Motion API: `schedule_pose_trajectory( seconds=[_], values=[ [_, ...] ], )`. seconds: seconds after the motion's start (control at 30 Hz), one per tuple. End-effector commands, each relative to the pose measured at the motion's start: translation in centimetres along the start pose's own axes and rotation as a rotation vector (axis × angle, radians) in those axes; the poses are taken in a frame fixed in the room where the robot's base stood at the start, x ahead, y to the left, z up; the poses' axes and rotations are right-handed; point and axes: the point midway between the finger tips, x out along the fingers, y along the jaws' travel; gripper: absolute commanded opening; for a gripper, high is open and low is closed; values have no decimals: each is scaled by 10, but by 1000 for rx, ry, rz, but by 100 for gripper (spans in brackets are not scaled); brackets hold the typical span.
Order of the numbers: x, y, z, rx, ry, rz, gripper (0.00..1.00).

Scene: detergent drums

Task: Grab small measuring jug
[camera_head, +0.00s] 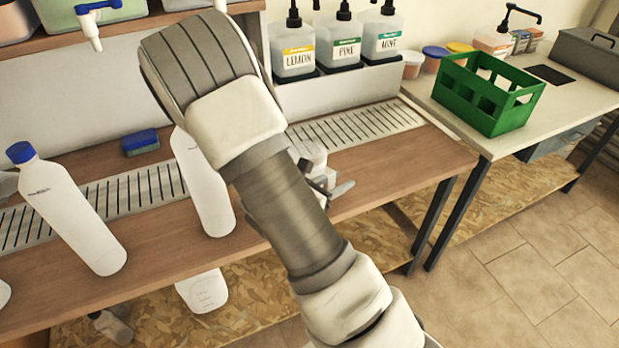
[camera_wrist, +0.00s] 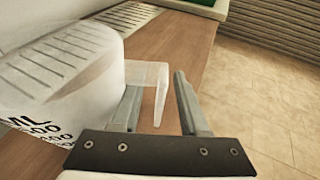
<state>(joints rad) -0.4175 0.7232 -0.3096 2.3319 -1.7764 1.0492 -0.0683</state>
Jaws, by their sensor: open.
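A small translucent measuring jug (camera_wrist: 60,85) with dark volume marks fills the left of the wrist view. Its clear handle (camera_wrist: 161,94) sticks out to the right. My gripper (camera_wrist: 157,84) is open, and the handle's outer bar shows between the two fingers, with a gap to the right finger. Whether the left finger touches the jug, I cannot tell. In the head view the jug (camera_head: 312,154) stands on the wooden bench and is mostly hidden behind my arm. My gripper (camera_head: 330,186) shows there only in part, beside the jug.
White bottles stand on the bench, one (camera_head: 205,185) close to my arm. Labelled pump bottles (camera_head: 296,55) stand behind the slotted drain strip (camera_head: 360,122). A green crate (camera_head: 490,100) sits on the right table. A marked container (camera_head: 203,291) is on the lower shelf.

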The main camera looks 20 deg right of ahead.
Motion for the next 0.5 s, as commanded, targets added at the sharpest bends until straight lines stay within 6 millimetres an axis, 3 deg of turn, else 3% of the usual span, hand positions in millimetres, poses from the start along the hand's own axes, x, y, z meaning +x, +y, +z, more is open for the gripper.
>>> schedule_pose_trajectory(
  seconds=[0.27, 0.5],
  values=[
    [5, 0, 0, 0, 1, 1, 44],
    [4, 0, 0, 0, 1, 1, 4]
  ],
)
